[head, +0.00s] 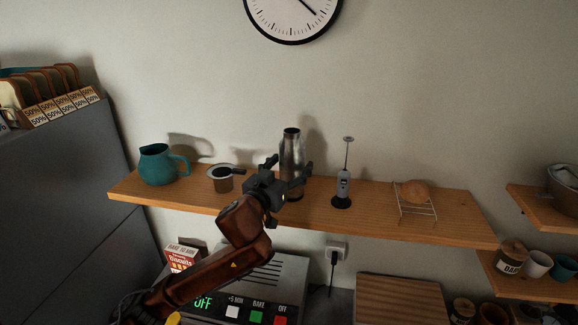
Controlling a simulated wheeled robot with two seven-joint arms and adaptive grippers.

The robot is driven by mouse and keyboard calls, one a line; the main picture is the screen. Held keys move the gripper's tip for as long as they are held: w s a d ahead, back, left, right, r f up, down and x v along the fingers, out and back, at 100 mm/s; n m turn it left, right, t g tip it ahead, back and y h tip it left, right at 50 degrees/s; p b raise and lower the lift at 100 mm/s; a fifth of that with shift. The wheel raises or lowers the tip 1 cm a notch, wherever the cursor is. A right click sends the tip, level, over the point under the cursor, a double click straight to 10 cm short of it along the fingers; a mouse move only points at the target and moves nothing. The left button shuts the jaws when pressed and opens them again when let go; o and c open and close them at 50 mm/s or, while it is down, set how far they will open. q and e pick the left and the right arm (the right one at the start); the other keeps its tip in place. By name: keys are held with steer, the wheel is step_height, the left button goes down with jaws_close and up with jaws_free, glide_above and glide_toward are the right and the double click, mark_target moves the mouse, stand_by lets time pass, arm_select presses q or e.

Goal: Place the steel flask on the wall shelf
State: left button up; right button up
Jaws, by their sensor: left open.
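The steel flask (292,148) stands upright on the wooden wall shelf (450,215), near its middle. It is a shiny grey cylinder with a dark open top. My left gripper (290,172) is open at the flask's lower half, with a finger to either side. The gripper hides part of the flask's lower body, and I cannot tell whether the fingers touch it. My right gripper is not in view.
A teal jug (158,166) and a small metal pot (222,179) stand left of the flask. A milk frother (343,188) and a wire rack (416,208) with a round brown item stand to the right. An oven (270,275) sits below the shelf.

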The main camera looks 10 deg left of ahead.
arm_select(q)
steer(key=b+v, duration=0.1)
steer(key=v, duration=0.5)
steer(key=shift+b, duration=0.4)
steer(key=b, duration=0.1)
glide_toward(286, 169)
steer(key=shift+w, duration=0.2)
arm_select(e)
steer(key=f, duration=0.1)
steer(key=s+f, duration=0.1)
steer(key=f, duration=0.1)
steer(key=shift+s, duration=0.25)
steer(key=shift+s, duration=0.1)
